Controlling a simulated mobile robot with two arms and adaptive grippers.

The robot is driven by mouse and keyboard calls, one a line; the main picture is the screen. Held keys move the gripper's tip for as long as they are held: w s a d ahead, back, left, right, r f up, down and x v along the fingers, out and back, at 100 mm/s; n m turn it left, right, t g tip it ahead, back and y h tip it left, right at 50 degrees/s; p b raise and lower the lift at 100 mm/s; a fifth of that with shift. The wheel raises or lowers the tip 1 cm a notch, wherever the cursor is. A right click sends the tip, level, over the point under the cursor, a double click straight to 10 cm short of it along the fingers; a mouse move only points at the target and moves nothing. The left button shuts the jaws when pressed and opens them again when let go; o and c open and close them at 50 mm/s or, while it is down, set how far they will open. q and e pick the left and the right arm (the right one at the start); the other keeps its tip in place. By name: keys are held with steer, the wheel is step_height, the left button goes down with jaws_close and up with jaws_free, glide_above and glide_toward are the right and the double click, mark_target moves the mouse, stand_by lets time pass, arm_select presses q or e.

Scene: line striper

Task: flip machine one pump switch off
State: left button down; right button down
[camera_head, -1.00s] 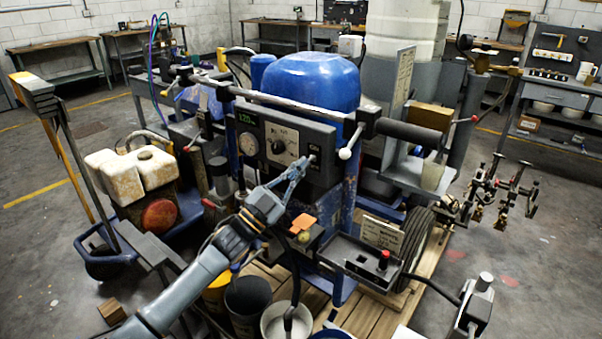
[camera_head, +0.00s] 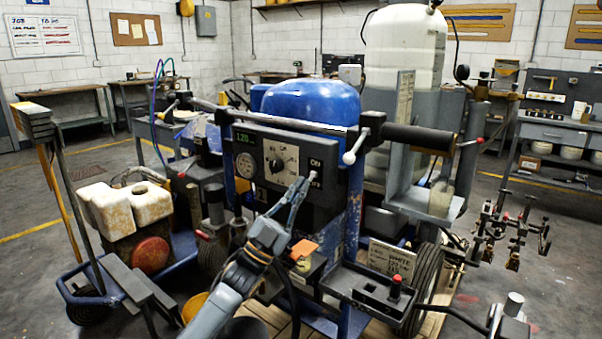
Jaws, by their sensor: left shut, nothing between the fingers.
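The line striper's control panel (camera_head: 256,157) is a dark grey box below the blue tank (camera_head: 306,102). It has a green display reading about 120, a round gauge (camera_head: 245,165), a knob (camera_head: 276,165) and, at its right end, a small pump switch (camera_head: 312,176) between ON and OFF labels. The OFF label is partly covered. My left gripper (camera_head: 302,184) is shut and empty, its fingertips right at the switch; I cannot tell whether they touch it. The switch lever's position is hard to make out. My right gripper is not in view.
A handlebar with a black grip (camera_head: 417,137) and a white-knobbed lever (camera_head: 350,157) stand close right of the switch. Below are a tray with a red button (camera_head: 395,287) and an orange block (camera_head: 304,248). White jugs (camera_head: 125,208) stand at left.

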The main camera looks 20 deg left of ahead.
arm_select(q)
steer(key=shift+d+r, duration=0.1)
steer(key=shift+d, duration=0.05)
steer(key=v, duration=1.2)
